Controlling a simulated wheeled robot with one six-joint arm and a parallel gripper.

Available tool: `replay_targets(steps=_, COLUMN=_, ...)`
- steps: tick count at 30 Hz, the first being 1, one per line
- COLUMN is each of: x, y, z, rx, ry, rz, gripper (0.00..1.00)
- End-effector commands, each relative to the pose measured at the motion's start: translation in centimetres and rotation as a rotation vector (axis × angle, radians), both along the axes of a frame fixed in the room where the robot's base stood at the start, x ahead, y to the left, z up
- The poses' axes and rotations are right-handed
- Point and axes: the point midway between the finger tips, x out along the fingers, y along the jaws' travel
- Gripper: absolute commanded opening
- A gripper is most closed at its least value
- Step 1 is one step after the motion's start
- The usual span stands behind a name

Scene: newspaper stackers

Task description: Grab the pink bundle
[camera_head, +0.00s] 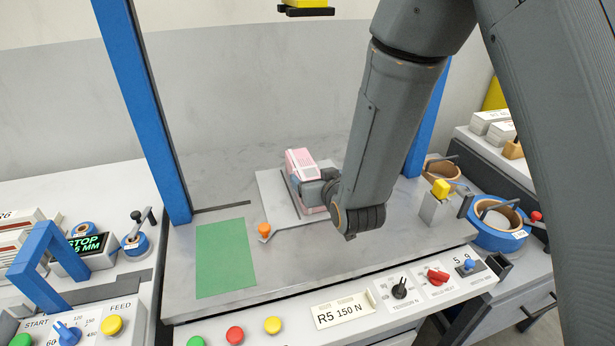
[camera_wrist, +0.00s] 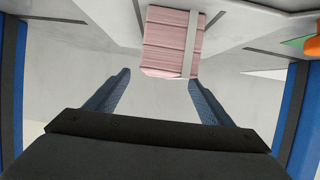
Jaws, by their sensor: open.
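The pink bundle (camera_head: 301,160) stands on a light grey plate (camera_head: 269,187) on the worktable, with my wrist in front of its lower part in the head view. In the wrist view the pink bundle (camera_wrist: 168,42) is a stack of pink sheets with a pale strap around it. My gripper (camera_wrist: 158,82) is open, its two blue-grey fingers apart. The bundle lies beyond the fingertips, roughly between their lines and a little right of centre. Nothing shows between the fingers. In the head view my arm hides the fingertips.
A green mat (camera_head: 224,257) lies on the left of the worktable. An orange-knobbed lever (camera_head: 264,230) is near the plate. Blue posts (camera_head: 150,120) flank the table. A control panel (camera_head: 390,297) runs along the front edge. Tape rolls (camera_head: 495,222) stand at right.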

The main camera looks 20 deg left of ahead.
Motion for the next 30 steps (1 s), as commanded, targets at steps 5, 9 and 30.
replay_targets(steps=5, x=1.0, y=1.4, z=-0.6, rx=-0.001, ry=0.001, rz=0.01, gripper=0.75)
replay_targets(steps=9, x=1.7, y=2.1, z=-1.0, rx=-0.001, ry=0.002, rz=0.013, gripper=0.75)
replay_targets(steps=30, x=5.5, y=4.2, z=-2.6, rx=-0.001, ry=0.002, rz=0.009, gripper=0.73)
